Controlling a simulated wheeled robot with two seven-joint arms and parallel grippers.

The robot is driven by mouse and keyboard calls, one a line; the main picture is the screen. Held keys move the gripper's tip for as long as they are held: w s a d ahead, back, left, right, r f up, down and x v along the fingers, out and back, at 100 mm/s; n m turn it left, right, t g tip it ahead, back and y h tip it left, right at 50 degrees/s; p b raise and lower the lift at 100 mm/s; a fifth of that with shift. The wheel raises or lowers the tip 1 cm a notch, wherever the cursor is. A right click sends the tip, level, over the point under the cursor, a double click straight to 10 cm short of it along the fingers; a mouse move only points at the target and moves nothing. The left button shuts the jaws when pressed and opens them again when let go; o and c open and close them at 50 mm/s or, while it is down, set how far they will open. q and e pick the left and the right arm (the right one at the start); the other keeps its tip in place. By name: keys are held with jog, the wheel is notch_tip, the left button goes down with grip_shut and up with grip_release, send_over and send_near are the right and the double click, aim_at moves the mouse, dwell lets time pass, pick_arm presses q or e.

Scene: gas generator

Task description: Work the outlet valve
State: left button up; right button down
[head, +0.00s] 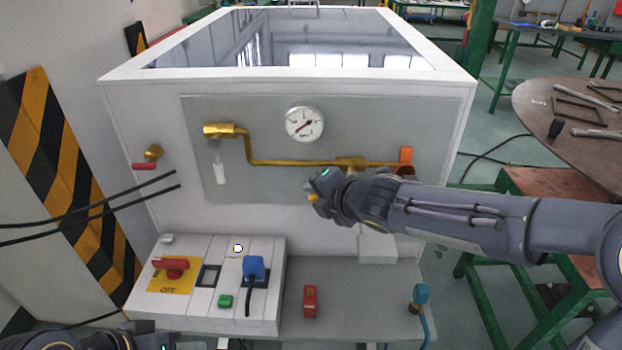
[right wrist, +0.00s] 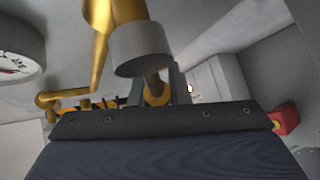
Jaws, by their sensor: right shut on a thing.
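A brass pipe (head: 290,162) runs across the grey front panel to a brass valve body (head: 350,162). My right gripper (head: 314,193) is in front of and just below that valve body, coming in from the right. In the right wrist view, a grey collar (right wrist: 140,48) hangs from the brass fitting (right wrist: 101,35), and a brass stem (right wrist: 157,88) runs from it down between my jaws. My right gripper is shut on this valve part; its grip is partly hidden. My left gripper (head: 150,341) shows only as a dark piece at the bottom edge; its fingers cannot be made out.
A gauge (head: 304,124) sits above the pipe. A left brass valve (head: 220,130) has a white lever (head: 220,170) hanging down. An orange handle (head: 405,155) is at the pipe's right end. A control box (head: 215,300) stands below left; black cables (head: 90,214) cross at left.

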jog(key=d+f+n+g+h+p, duration=0.1)
jog(key=d+f+n+h+p, duration=0.2)
jog(key=d+h, duration=0.3)
jog(key=shift+d+f+n+h+p, duration=0.15)
jog(key=shift+f+n+h+p, duration=0.25)
jog(key=shift+n+h+p, duration=0.45)
jog(key=shift+h, duration=0.25)
jog(key=c, duration=1.4)
grip_release()
jog(key=shift+o, duration=0.2)
